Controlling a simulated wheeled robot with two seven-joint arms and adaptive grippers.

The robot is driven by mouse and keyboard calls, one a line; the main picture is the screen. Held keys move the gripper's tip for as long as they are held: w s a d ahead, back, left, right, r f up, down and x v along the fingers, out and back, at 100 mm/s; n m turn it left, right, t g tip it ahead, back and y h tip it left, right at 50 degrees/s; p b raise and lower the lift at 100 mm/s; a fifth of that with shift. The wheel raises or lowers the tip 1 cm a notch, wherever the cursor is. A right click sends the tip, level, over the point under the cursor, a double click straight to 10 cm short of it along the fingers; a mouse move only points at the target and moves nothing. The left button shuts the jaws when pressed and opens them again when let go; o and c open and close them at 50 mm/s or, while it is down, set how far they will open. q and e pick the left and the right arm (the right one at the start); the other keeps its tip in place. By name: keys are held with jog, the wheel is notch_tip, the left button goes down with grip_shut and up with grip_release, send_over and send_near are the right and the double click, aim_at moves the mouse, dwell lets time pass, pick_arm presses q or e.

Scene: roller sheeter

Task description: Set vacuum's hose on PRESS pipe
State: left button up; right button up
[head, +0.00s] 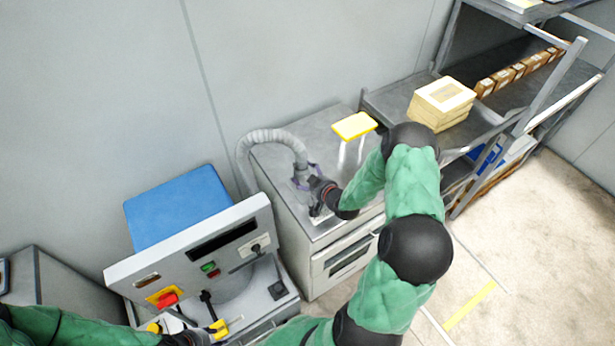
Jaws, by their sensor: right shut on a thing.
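The vacuum's hose (272,136) is grey and ribbed. It arches up beside the wall and bends down over the grey cabinet top to my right gripper (316,192). My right gripper is shut on the hose's end, above the front part of the cabinet top. A small light metal fitting (320,217) shows just below the gripper; whether the hose touches it I cannot tell. I see no readable PRESS label, and the pipe cannot be made out clearly. My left gripper (197,338) is at the bottom edge, by the machine's controls, and its fingers are unclear.
The grey machine (120,271) with a blue top (178,207) and buttons stands left of the cabinet (325,125). A shelf rack (390,100) with cream boxes (436,108) stands at right. The floor at lower right is clear.

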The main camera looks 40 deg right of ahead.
jog(key=o, duration=1.6)
jog(key=shift+o, duration=0.2)
jog(key=v, duration=1.2)
